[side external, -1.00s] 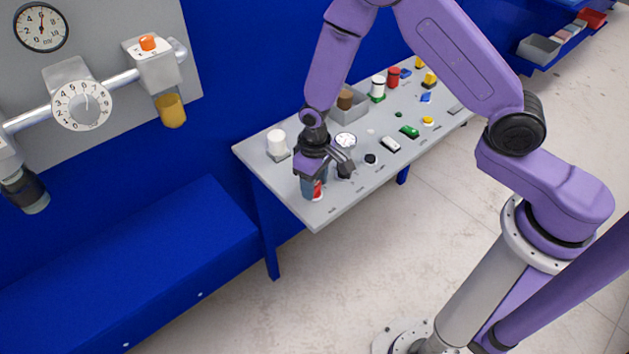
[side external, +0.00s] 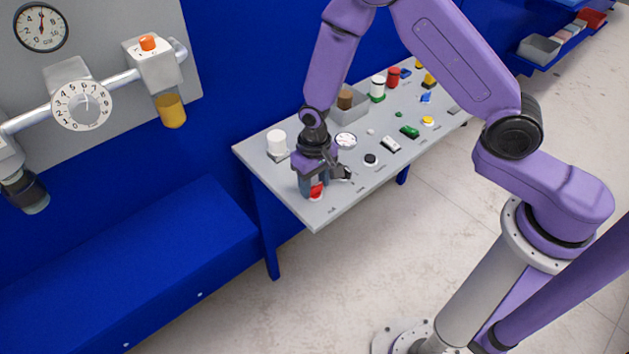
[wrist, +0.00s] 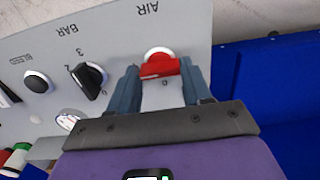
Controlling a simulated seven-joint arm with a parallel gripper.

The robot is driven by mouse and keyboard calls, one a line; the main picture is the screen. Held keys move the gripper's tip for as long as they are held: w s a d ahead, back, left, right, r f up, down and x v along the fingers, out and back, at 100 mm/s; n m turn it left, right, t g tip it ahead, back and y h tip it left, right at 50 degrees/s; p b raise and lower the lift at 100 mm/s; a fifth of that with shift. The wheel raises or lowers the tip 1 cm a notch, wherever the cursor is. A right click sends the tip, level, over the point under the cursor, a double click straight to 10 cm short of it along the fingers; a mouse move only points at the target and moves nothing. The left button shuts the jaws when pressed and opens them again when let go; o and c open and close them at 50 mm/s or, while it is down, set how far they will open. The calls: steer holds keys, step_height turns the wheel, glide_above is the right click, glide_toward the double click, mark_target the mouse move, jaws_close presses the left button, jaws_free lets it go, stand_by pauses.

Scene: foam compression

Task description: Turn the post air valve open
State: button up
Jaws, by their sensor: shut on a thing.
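The post air valve is a red handle (wrist: 160,66) on a round white base, beside the printed word AIR in the wrist view. In the side view the red handle (side external: 316,191) shows low between my fingers, at the near left corner of the grey bench panel. My gripper (wrist: 160,75) points down over it, with one finger at each end of the handle, and is shut on it. In the side view my gripper (side external: 313,186) partly hides the valve. A small printed mark shows beside the handle; I cannot tell the valve's exact setting.
A black knob (wrist: 88,79) marked BAR sits close beside the valve. A round black button (side external: 371,159), a white cylinder (side external: 276,142) and a small dial (side external: 346,141) stand nearby on the panel (side external: 325,215). A blue wall (side external: 215,110) rises behind the bench.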

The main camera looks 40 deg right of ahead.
mark_target(315, 186)
steer(key=o, duration=1.1)
steer(key=shift+c, duration=0.2)
steer(key=shift+r, duration=0.1)
step_height(315, 186, up, 17)
steer(key=shift+r, duration=0.15)
steer(key=s+d+r+n, duration=0.1)
steer(key=s+d+n, duration=0.2)
steer(key=s, duration=0.5)
steer(key=s+d+r+n, duration=0.2)
steer(key=s+d+n, duration=0.2)
steer(key=s, duration=0.5)
steer(key=s+d+r+n, duration=0.2)
steer(key=s+n, duration=0.3)
steer(key=s, duration=0.4)
steer(key=shift+d+n, duration=0.4)
steer(key=shift+d, duration=0.45)
